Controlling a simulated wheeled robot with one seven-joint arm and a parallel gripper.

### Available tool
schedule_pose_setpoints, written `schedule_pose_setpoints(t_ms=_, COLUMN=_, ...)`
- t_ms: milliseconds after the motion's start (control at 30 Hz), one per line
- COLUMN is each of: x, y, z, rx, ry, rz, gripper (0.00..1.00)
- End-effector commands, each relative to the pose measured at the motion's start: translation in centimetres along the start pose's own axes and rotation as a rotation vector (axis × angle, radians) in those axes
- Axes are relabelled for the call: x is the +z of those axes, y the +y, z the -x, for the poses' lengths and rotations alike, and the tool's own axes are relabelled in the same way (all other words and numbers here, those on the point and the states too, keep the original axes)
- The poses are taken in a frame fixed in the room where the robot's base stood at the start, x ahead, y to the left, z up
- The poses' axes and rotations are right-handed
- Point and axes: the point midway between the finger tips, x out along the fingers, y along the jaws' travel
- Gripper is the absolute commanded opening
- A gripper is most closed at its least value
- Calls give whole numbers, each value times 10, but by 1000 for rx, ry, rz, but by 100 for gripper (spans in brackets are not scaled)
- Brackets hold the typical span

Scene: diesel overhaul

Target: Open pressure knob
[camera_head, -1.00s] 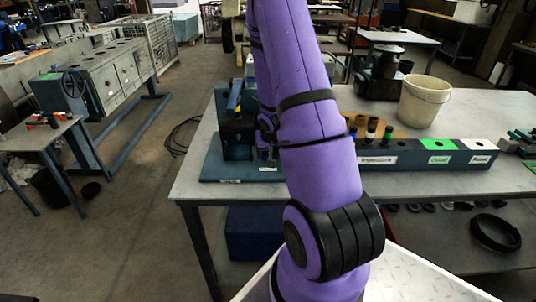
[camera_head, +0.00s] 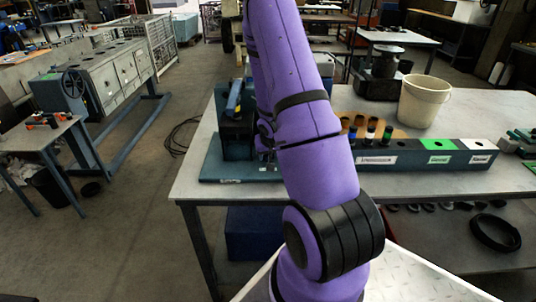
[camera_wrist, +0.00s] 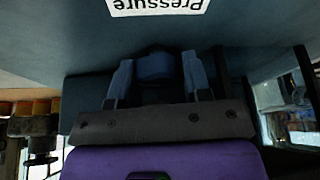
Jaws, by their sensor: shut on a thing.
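The pressure knob (camera_wrist: 156,67) is a dark blue, rounded knob on a blue-grey panel in the wrist view. A white label reading "Pressure" (camera_wrist: 155,6) is on the panel at the top edge, upside down. My gripper (camera_wrist: 157,76) is shut on the knob, one blue-grey finger on each side. In the head view the blue test device (camera_head: 238,130) stands on the table's left end. My purple arm reaches over it and hides the gripper and the knob there.
The worktable (camera_head: 195,180) also carries a long labelled rack (camera_head: 405,160) and a cream bucket (camera_head: 424,103) to the right of my arm. A dark machine (camera_head: 378,72) stands behind. Open floor lies left of the table.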

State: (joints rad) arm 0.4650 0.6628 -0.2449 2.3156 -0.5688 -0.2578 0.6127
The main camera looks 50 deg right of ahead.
Motion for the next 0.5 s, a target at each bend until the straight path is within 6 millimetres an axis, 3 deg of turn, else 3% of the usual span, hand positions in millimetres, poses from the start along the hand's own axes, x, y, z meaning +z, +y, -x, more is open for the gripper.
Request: schedule_pose_setpoints(t_ms=500, x=0, y=2, z=0, rx=-116, ry=-1, rz=274, gripper=21)
